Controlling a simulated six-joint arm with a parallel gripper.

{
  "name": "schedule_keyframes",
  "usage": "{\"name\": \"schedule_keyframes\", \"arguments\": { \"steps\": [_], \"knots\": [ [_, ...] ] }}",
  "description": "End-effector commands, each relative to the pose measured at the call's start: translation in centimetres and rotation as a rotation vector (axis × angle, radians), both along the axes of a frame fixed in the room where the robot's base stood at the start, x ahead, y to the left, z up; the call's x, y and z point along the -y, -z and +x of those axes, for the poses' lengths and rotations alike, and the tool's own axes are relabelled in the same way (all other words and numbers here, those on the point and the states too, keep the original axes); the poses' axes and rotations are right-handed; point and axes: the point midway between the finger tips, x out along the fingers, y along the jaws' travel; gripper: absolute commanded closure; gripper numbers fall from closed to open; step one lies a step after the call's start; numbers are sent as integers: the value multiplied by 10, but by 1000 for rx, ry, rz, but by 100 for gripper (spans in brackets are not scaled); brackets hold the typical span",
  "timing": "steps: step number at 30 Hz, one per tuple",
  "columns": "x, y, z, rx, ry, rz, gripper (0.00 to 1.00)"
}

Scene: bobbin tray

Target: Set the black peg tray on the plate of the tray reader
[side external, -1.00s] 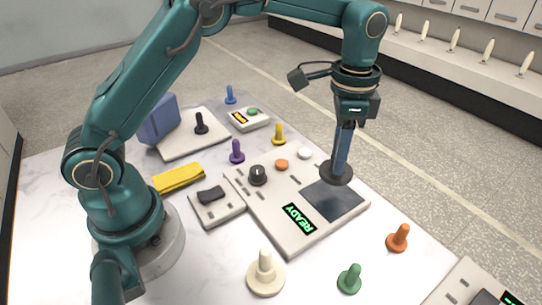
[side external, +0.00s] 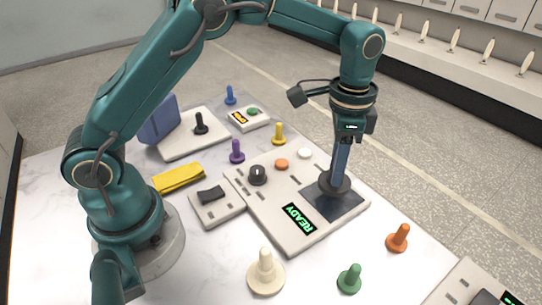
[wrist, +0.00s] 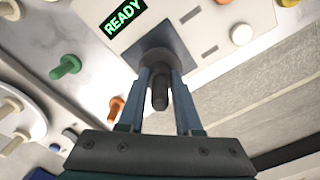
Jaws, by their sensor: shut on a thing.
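The black peg tray (side external: 325,186) is a round dark disc with an upright peg, which shows between my fingers in the wrist view (wrist: 160,95). My gripper (side external: 340,170) points straight down and is shut on the peg. The tray reader (side external: 270,215) is a pale flat panel with a lit READY display. Its dark square plate (side external: 338,207) lies under the disc, which covers the plate's far-left part in the side view. I cannot tell whether the disc touches the plate.
On the reader are a black knob (side external: 257,175), an orange button (side external: 281,164) and a white button (side external: 305,153). Around it stand a purple peg (side external: 237,152), yellow peg (side external: 278,134), orange peg (side external: 398,238), green peg (side external: 350,279) and cream peg (side external: 265,274).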

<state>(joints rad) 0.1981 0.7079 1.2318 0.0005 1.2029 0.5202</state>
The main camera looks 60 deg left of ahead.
Motion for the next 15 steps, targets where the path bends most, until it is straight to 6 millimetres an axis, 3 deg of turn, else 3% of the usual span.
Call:
{"name": "schedule_keyframes", "arguments": {
  "steps": [15],
  "knots": [
    [0, 7, 0, -1, 0, 0, 100]
  ]
}}
